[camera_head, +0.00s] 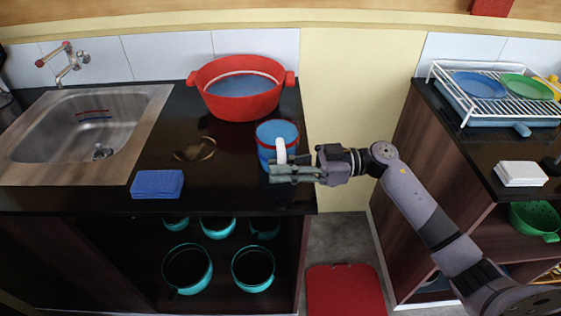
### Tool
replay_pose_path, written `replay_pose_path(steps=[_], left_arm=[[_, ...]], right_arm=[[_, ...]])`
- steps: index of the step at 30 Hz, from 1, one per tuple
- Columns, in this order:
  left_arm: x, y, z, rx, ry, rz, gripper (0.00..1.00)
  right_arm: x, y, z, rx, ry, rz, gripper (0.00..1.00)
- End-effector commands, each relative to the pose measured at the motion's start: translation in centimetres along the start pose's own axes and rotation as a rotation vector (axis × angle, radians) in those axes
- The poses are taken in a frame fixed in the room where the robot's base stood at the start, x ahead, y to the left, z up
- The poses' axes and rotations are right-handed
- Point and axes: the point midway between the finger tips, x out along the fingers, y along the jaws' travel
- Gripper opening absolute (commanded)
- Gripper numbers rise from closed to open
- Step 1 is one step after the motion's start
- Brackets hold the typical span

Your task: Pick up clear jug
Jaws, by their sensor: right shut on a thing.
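A jug (265,150) with a bluish, see-through-looking body, red bands and a white handle stands near the right end of the dark counter. My right gripper (281,171) reaches in from the right and is shut on the jug's handle, at the jug's front right. Its fingers cover the lower part of the handle and some of the jug's lower side. The jug looks upright; I cannot tell whether its base touches the counter. My left gripper is not in view.
A red pot (241,107) stands just behind the jug. A blue sponge or cloth (157,184) lies at the counter's front edge, near the sink (95,120). A white dish rack (490,85) stands on the right counter. A red stool (345,290) is on the floor between the counters.

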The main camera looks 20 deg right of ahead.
Motion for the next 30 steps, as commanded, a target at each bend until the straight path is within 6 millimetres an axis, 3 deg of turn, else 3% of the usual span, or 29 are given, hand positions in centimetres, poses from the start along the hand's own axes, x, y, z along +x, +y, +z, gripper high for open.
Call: replay_pose_path(steps=[14,30], left_arm=[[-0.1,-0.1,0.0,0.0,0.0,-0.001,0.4],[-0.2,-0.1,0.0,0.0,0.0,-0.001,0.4]], right_arm=[[0.0,0.0,-2.7,-0.008,0.003,-0.001,0.0],[0.0,0.0,-9.0,-0.009,0.003,0.0,0.0]])
